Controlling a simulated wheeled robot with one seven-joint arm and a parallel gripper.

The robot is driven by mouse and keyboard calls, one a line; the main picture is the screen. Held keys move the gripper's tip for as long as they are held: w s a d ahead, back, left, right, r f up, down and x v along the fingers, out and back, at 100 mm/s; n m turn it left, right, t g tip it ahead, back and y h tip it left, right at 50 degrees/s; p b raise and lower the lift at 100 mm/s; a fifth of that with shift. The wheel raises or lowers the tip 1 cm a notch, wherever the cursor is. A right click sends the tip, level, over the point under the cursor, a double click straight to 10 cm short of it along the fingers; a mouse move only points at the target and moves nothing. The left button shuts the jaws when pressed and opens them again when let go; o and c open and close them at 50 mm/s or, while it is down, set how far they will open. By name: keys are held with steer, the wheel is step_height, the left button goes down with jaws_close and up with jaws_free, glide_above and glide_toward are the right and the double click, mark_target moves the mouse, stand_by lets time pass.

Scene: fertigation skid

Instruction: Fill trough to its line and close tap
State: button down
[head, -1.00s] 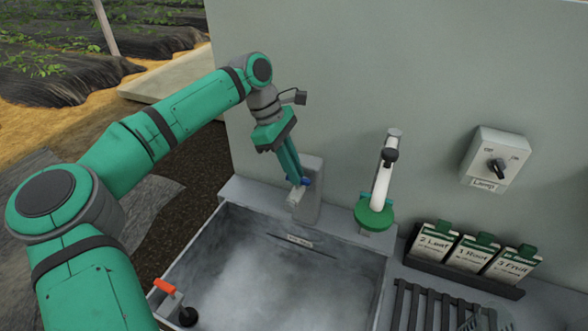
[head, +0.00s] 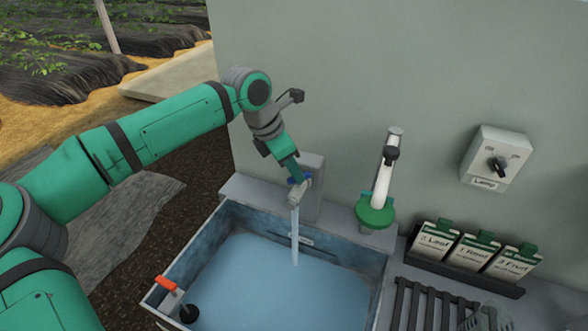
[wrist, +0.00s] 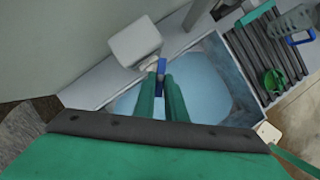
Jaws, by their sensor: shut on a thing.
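My gripper (head: 295,179) is shut on the blue tap handle (wrist: 161,67) at the back of the trough (head: 344,257). The tap's pale spout (head: 299,193) sticks out over the trough from a grey block. A water stream (head: 295,236) runs from it into the trough. Blue water (head: 285,285) covers the trough floor; it also shows in the wrist view (wrist: 205,88). A dark strip with a small label (head: 293,237) is on the back inner wall, just above the water surface. Its exact gap to the water is hard to tell.
A white spout with a green base (head: 376,213) stands right of the tap. A red-handled lever (head: 165,284) and a black knob (head: 189,314) are at the trough's left front. Labelled packets (head: 470,252), a slatted rack (head: 432,305) and a lamp switch (head: 497,157) are at right.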

steer(key=shift+d+r+n+t+y, duration=0.1)
steer(key=shift+n+t+y, duration=0.3)
steer(key=shift+n, duration=1.1)
steer(key=c, duration=1.8)
jaws_free()
steer(key=shift+s, duration=0.1)
steer(key=v, duration=1)
steer(key=shift+s+r, duration=0.2)
steer(key=shift+r, duration=0.1)
steer(key=shift+o, duration=0.3)
